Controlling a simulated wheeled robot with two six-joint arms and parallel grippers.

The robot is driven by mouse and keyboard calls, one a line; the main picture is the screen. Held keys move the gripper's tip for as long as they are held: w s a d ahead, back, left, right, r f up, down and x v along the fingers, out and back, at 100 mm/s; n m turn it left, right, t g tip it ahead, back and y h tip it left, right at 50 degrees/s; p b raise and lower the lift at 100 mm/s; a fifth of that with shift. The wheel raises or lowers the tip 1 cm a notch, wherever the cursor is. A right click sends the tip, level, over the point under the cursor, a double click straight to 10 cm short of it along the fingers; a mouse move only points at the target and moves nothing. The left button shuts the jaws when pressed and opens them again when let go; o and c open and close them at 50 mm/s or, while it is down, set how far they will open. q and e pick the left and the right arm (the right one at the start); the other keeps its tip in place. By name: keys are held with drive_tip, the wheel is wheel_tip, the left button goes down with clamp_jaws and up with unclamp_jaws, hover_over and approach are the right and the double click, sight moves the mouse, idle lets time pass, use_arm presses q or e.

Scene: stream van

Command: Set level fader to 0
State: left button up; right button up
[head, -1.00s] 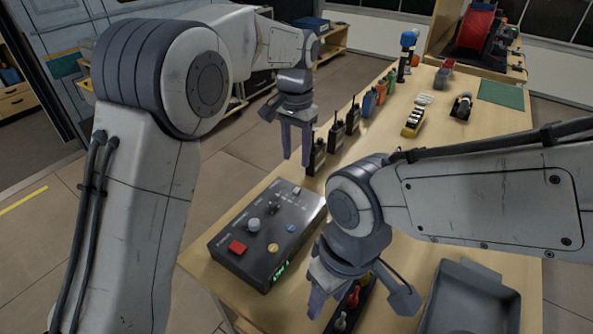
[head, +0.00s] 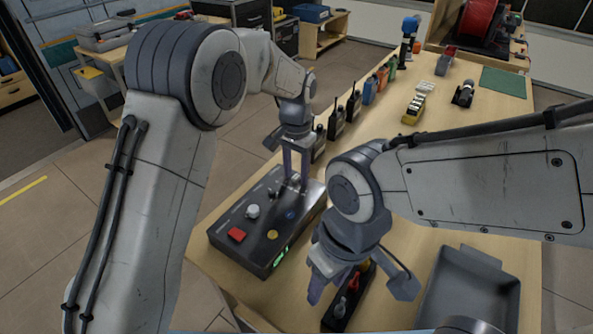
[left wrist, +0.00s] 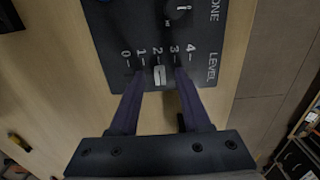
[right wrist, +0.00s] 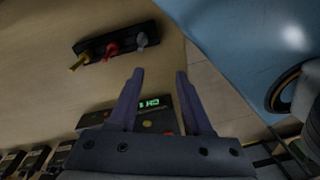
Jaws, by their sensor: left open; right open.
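The black control box (head: 240,248) lies on the table, with a red button, knobs and a green display. Its level fader (left wrist: 160,76) shows in the left wrist view as a small pale cap at about the 2 mark on the scale from 0 to 4. My left gripper (left wrist: 160,71) is open above that end of the box, one fingertip on each side of the cap, with gaps between. In the head view the left gripper (head: 296,184) hides the fader. My right gripper (right wrist: 160,73) is open and empty, near the box's display end.
A black rack with yellow, red and grey pieces (right wrist: 112,45) lies near my right gripper. A grey tray (head: 468,300) is at the front right. Several radios (head: 338,122) stand beyond the box.

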use_arm(q)
clamp_jaws()
idle(1.3)
